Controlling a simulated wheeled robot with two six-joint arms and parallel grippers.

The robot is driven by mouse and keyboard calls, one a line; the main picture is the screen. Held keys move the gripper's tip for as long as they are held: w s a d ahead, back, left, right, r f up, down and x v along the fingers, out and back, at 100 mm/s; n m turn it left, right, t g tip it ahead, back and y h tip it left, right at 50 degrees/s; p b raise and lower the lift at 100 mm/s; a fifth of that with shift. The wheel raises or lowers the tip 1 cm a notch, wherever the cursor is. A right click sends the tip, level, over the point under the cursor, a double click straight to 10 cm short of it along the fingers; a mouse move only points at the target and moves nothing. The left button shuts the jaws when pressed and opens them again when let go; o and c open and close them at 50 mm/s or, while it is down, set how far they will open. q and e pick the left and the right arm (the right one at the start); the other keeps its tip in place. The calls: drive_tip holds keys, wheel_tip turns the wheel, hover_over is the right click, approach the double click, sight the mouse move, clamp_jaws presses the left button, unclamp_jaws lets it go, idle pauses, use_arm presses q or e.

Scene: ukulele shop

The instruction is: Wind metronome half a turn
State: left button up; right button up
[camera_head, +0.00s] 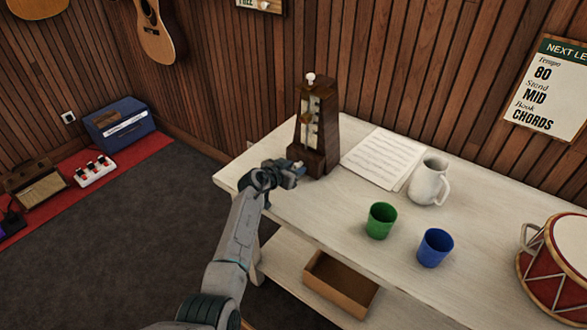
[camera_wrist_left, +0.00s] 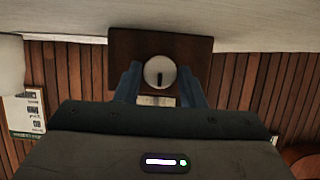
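The metronome (camera_head: 329,130) is a dark wooden pyramid with a pale front and a white knob on top. It stands upright at the table's left end. My left gripper (camera_head: 296,168) is low at its left side, by the base. The two bluish fingers of the left gripper (camera_wrist_left: 160,80) stand on either side of the knob, open, with a small gap visible on each side. My right gripper is out of view.
On the white table (camera_head: 310,215) are sheet music (camera_head: 381,158), a white jug (camera_head: 428,184), a green cup (camera_head: 381,221), a blue cup (camera_head: 434,248) and a red drum (camera_head: 560,265). An open wooden box (camera_head: 341,283) sits on the lower shelf. The wooden wall rises close behind the metronome.

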use_arm(q)
drive_tip(key=c, duration=0.5)
drive_tip(key=shift+r+p, duration=0.15)
drive_tip(key=shift+p, duration=0.4)
drive_tip(key=m+y+p, duration=0.1)
drive_tip(key=m+p, duration=0.1)
drive_tip(key=p, duration=0.3)
drive_tip(key=shift+s+d+r+t, duration=0.1)
drive_tip(key=shift+s+d+t, duration=0.05)
drive_tip(key=shift+t, duration=0.25)
drive_tip(key=shift+f+m+t+y+p, duration=0.25)
drive_tip(key=shift+m+t+y+p, duration=0.2)
drive_tip(key=shift+m+p, duration=0.35)
drive_tip(key=shift+f+m+y, duration=0.1)
drive_tip(key=shift+m+y, duration=0.15)
drive_tip(key=shift+m, duration=0.25)
drive_tip(key=shift+t, duration=0.35)
drive_tip(key=o, duration=0.9)
drive_tip(key=shift+o, duration=0.2)
